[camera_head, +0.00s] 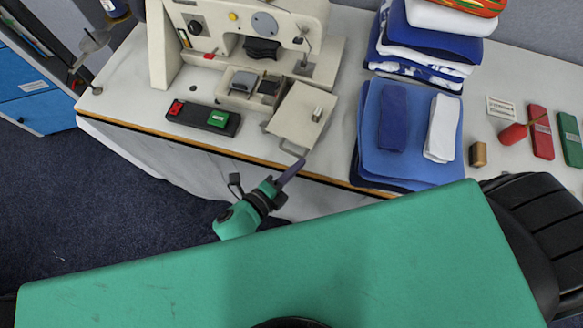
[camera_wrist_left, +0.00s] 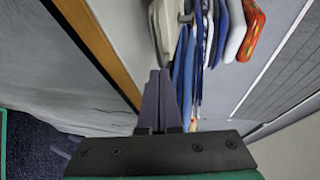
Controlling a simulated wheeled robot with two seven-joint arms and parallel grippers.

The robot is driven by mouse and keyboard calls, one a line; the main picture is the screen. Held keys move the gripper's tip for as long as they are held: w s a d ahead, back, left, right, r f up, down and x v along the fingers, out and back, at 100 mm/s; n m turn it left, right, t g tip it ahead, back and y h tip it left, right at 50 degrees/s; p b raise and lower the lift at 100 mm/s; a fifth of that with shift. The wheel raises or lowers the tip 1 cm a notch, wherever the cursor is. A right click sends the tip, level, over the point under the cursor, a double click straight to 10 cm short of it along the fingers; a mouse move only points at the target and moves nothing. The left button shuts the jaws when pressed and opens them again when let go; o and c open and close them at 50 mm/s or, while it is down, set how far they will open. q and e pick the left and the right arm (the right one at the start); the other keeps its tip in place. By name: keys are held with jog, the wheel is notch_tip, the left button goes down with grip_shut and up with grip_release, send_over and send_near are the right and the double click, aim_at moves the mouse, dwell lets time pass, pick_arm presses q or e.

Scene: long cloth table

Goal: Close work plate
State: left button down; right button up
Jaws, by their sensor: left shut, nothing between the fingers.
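The work plate (camera_head: 301,114) is a cream square plate with a small knob, at the front right of the cream sewing machine (camera_head: 225,38). It is swung out toward the table's front edge, beside an uncovered recess (camera_head: 248,90). My left gripper (camera_head: 299,163) is shut and empty at the table's front edge, just below the plate's near corner. I cannot tell whether it touches the plate. In the left wrist view the shut fingers (camera_wrist_left: 164,88) point toward a cream part at the top, too cropped to name surely. My right gripper is not in view.
A black switch box (camera_head: 203,118) with red and green buttons lies left of the plate. Folded blue cloths (camera_head: 370,130) lie to its right, with a taller cloth stack (camera_head: 425,45) behind. A black chair (camera_head: 540,225) stands at the right.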

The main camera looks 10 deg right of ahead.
pick_arm(q)
jog(key=shift+w+d, duration=0.3)
jog(key=shift+d, duration=0.3)
jog(key=shift+w+d, duration=0.25)
jog(key=shift+d, duration=0.35)
